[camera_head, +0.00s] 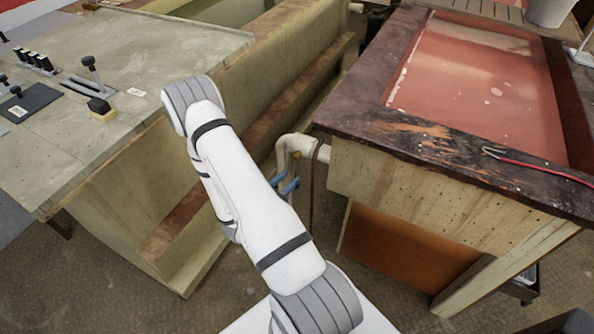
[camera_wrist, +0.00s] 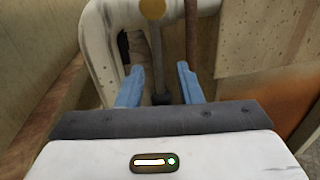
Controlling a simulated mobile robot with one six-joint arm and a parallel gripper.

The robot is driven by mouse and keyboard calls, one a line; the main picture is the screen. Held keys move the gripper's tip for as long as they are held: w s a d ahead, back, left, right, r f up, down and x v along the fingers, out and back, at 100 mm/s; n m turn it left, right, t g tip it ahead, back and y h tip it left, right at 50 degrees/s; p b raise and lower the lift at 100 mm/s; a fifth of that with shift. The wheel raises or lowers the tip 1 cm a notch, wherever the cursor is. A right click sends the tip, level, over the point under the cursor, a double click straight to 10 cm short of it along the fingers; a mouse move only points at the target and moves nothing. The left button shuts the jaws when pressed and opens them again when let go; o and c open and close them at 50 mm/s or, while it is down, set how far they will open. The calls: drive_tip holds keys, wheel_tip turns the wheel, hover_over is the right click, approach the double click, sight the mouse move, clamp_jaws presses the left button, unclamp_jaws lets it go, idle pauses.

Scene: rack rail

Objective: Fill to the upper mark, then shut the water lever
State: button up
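A white pipe (camera_head: 300,146) bends down beside the wooden bench; it also shows in the wrist view (camera_wrist: 98,45). In the wrist view a grey lever (camera_wrist: 157,62) hangs from a brass-coloured hub (camera_wrist: 152,8) and ends in a dark tip. My gripper (camera_wrist: 160,76) has its two blue fingers apart, one on each side of the lever, with gaps visible. In the head view my gripper (camera_head: 286,183) is just below the pipe, left of the bench. The basin (camera_head: 475,85) in the bench top has a reddish, glossy inside with pale spots. I cannot tell its water level or an upper mark.
A table (camera_head: 150,60) with levers and black switches stands at left. A red-handled tool (camera_head: 540,172) lies on the dark bench rim (camera_head: 440,155). A bucket (camera_head: 548,10) stands at the far right. A narrow gap separates table and bench.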

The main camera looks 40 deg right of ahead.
sight(296, 173)
drive_tip(key=shift+w+d, duration=0.2)
drive_tip(key=shift+d, duration=0.85)
drive_tip(key=shift+w+d, duration=0.2)
drive_tip(key=shift+d, duration=0.8)
drive_tip(key=shift+w+d, duration=0.2)
drive_tip(key=shift+d, duration=0.85)
drive_tip(key=shift+c, duration=0.4)
clamp_jaws()
